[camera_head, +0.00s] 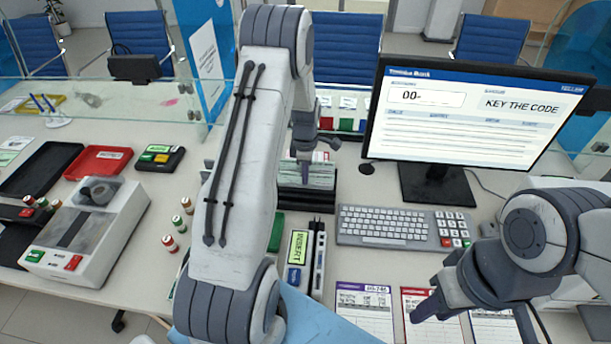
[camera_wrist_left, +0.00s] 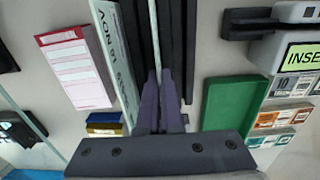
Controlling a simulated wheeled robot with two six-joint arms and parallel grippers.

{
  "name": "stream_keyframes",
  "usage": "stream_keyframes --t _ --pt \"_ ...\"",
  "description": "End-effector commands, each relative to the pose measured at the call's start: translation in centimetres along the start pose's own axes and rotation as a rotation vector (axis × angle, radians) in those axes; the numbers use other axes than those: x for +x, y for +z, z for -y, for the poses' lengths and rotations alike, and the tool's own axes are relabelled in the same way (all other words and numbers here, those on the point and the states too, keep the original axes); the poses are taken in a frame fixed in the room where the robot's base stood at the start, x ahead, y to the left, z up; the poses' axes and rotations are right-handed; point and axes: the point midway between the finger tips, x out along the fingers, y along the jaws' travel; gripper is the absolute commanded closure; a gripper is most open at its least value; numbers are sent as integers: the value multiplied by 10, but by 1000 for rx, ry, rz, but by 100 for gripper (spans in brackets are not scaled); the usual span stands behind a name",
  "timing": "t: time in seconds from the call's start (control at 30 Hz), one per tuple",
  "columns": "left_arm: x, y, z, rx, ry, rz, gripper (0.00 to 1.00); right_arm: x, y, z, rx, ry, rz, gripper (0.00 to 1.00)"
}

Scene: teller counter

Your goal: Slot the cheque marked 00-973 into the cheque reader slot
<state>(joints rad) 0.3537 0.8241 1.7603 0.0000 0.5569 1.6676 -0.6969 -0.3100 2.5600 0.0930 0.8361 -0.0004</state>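My left gripper (camera_head: 303,168) points down at a dark rack (camera_head: 306,200) holding pale slips on edge. In the left wrist view its purple fingers (camera_wrist_left: 159,75) lie close together, with the pale edge of a slip (camera_wrist_left: 154,35) running between their tips. I cannot read that slip's number. A larger pale-green slip (camera_wrist_left: 112,50) with big lettering stands beside it. The reader (camera_head: 298,262) has a lit green display reading "INSERT"; the display also shows in the left wrist view (camera_wrist_left: 303,57). My right gripper (camera_head: 426,309) hangs over the front right; its finger gap cannot be made out.
The monitor (camera_head: 470,115) shows "00-" and "KEY THE CODE". A keyboard (camera_head: 385,226) and keypad (camera_head: 453,228) lie before it. Printed sheets (camera_head: 363,312) lie at the front. A red tray (camera_head: 98,162), stamps and a grey machine (camera_head: 85,232) fill the left.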

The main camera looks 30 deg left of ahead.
Motion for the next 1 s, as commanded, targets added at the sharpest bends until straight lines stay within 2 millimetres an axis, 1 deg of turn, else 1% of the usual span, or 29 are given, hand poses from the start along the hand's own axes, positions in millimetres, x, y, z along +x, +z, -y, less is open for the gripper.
stream_keyframes --t 0.03,1.0 --pt "-5 0 0 0 0 0 100 -4 0 0 0 0 0 63" --pt "-54 0 0 0 -1 0 100 -42 -2 3 1 0 0 63"
